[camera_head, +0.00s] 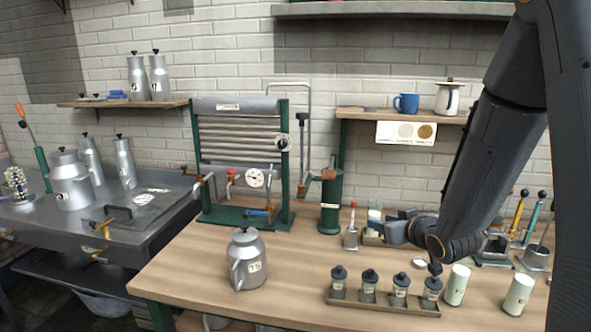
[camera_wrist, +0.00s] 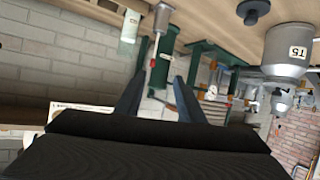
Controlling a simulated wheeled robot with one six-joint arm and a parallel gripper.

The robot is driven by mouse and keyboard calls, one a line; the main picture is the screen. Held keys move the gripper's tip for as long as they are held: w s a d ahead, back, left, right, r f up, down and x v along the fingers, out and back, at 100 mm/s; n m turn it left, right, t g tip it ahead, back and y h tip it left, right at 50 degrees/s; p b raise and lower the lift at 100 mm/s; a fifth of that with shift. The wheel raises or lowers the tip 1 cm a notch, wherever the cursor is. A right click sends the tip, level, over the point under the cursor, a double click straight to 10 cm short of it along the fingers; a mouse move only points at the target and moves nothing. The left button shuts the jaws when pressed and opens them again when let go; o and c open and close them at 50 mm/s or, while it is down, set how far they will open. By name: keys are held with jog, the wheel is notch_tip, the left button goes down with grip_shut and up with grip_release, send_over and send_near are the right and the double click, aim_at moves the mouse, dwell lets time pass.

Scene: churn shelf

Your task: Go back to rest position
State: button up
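My arm reaches in from the right in the head view, with my gripper (camera_head: 388,230) low over the wooden workbench (camera_head: 200,262), pointing left. In the wrist view, which is upside down, my gripper (camera_wrist: 160,65) has its two dark fingers apart with a gap between them. I see nothing held. A red-tipped tool (camera_head: 351,232) stands just left of the fingers in the head view. In the wrist view the same tool (camera_wrist: 162,58) shows beyond the gap between the fingers.
A grey churn (camera_head: 246,262) stands on the bench's front left. A wooden tray (camera_head: 385,306) with several dark-lidded jars lies at the front, beside two pale cylinders (camera_head: 457,285). A green-framed machine (camera_head: 240,155) and a shelf (camera_head: 365,113) are behind. The front-left bench is fairly clear.

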jog(key=s+a+f+m+g+h, duration=0.15)
jog(key=s+g, duration=0.35)
jog(key=s, duration=0.7)
jog(key=s+a+f+m+g+h, duration=0.1)
jog(key=s+a+f+m+g, duration=0.3)
jog(key=s, duration=0.7)
notch_tip(320, 180, down, 10)
jog(key=s+d+n+g+b, duration=0.1)
jog(key=s+n+g+b, duration=0.1)
jog(key=b, duration=0.8)
jog(key=shift+s+r+g, duration=0.25)
jog(key=shift+s+g, duration=0.2)
jog(key=shift+g, duration=0.35)
